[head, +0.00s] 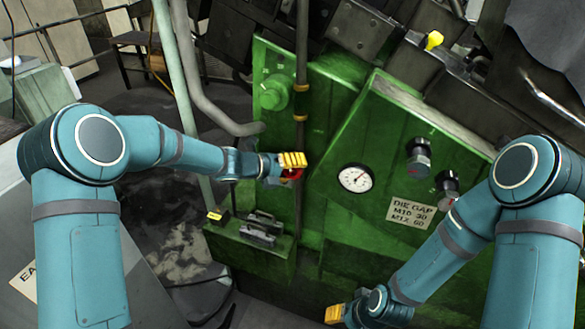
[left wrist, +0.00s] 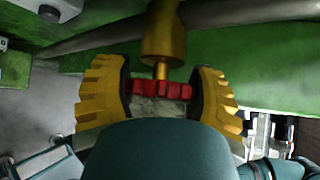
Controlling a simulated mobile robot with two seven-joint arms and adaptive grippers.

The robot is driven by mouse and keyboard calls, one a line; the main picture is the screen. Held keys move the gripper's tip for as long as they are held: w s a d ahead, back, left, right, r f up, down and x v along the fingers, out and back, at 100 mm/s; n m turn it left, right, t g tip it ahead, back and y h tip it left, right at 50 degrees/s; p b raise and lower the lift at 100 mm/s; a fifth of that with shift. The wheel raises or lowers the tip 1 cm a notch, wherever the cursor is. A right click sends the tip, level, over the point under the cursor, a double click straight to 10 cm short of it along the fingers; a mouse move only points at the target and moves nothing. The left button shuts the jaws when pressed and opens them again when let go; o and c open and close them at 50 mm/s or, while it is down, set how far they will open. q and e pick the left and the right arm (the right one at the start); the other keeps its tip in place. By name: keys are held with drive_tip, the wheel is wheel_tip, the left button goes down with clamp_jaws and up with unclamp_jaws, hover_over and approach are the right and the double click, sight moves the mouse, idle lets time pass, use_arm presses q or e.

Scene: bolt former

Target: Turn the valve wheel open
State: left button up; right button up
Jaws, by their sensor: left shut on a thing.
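The red valve wheel (left wrist: 174,90) sits on a brass stem below a brass fitting (left wrist: 163,32) in the left wrist view. My left gripper (left wrist: 160,88) has its yellow ribbed fingers on both sides of the wheel and is shut on it. In the head view the left gripper (head: 291,163) is at the front of the green machine, and only a bit of the red wheel (head: 292,174) shows below the yellow finger. My right gripper (head: 334,314) is low at the bottom edge, away from the wheel; its finger spacing is unclear.
The green machine (head: 340,125) carries a pressure gauge (head: 356,178), a die gap label (head: 410,212) and dark knobs (head: 418,155). A vertical pipe (head: 301,80) runs above the wheel. A small ledge (head: 262,230) with metal parts juts out below left of the left gripper.

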use_arm(q)
drive_tip(key=shift+f+n+h+b, duration=0.15)
drive_tip(key=shift+n+h+b, duration=0.25)
drive_tip(key=shift+h+b, duration=0.3)
drive_tip(key=n+h+b, duration=0.2)
drive_tip(key=b, duration=0.3)
drive_tip(key=shift+f+t+h, duration=0.1)
drive_tip(key=shift+t+h, duration=0.2)
drive_tip(key=shift+n+h+b, duration=0.5)
drive_tip(key=shift+n+b, duration=0.1)
drive_tip(key=shift+b, duration=0.5)
drive_tip(key=shift+r, duration=0.2)
drive_tip(key=o, duration=1.2)
drive_tip(key=shift+a, duration=0.1)
